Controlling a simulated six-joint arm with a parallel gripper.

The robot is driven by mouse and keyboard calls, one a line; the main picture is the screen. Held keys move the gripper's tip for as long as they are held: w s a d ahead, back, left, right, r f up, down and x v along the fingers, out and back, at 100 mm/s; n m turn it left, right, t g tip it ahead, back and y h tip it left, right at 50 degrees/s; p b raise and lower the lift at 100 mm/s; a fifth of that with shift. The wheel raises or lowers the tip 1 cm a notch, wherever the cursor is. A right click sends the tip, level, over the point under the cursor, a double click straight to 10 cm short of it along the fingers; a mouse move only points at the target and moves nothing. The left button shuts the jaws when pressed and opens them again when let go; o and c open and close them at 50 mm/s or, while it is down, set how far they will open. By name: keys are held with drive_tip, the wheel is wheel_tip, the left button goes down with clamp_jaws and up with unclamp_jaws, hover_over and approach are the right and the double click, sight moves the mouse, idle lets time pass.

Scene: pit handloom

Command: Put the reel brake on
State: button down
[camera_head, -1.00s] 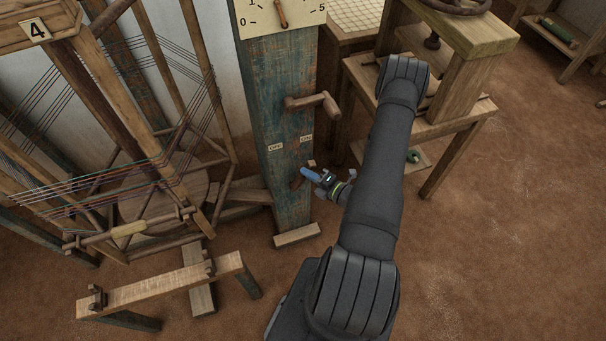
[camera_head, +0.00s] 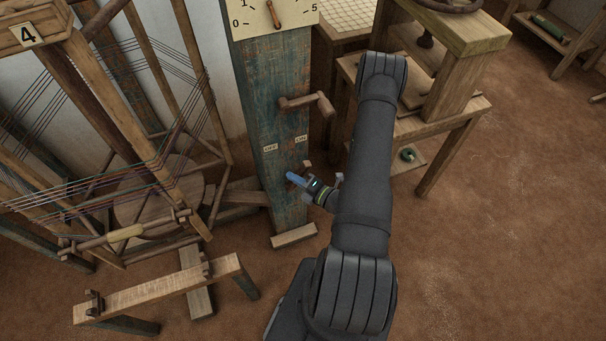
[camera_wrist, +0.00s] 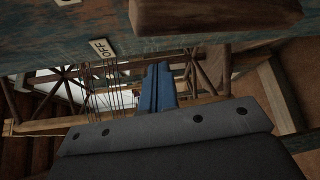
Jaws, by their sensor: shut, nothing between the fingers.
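The reel brake appears to be the small wooden lever (camera_head: 307,163) low on the blue-green post (camera_head: 285,205), below the OFF label (camera_head: 270,148) and the ON label (camera_head: 301,139). Only its end shows beside my gripper; the rest is hidden, so its setting cannot be read. My gripper (camera_head: 292,177) is at the post front, its blue fingers shut and empty, pointing left. The wrist view shows the closed fingers (camera_wrist: 158,88), the OFF label (camera_wrist: 103,48) and a brown wooden piece (camera_wrist: 215,15) close above. I cannot tell whether the fingers touch the lever.
A wooden crank (camera_head: 310,103) sticks out of the post above the labels, under a dial (camera_head: 290,12). The wooden reel frame with threads (camera_head: 120,190) stands left. A low bench (camera_head: 160,290) is in front.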

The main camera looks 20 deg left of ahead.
drive_tip(key=f+v, duration=0.2)
drive_tip(key=v, duration=0.7)
drive_tip(key=shift+d+f, duration=0.15)
drive_tip(key=shift+d, duration=0.35)
drive_tip(key=shift+s+a, duration=0.1)
drive_tip(key=shift+a, duration=0.05)
drive_tip(key=r+x, duration=0.2)
drive_tip(key=x, duration=0.7)
drive_tip(key=shift+a, duration=0.25)
drive_tip(key=shift+d+r, duration=0.1)
drive_tip(key=shift+d, duration=0.05)
drive_tip(key=shift+f+v, duration=1.1)
drive_tip(key=shift+v, duration=3.5)
drive_tip(key=w+a, duration=0.1)
drive_tip(key=a, duration=0.1)
drive_tip(key=w+a, duration=0.2)
drive_tip(key=a, duration=0.1)
drive_tip(key=w+a, duration=0.1)
drive_tip(key=a, duration=0.2)
drive_tip(key=shift+w+r, duration=0.4)
drive_tip(key=shift+w+d+f, duration=0.15)
drive_tip(key=shift+w+d, duration=0.15)
drive_tip(key=shift+w, duration=0.15)
drive_tip(key=c, duration=2.1)
unclamp_jaws()
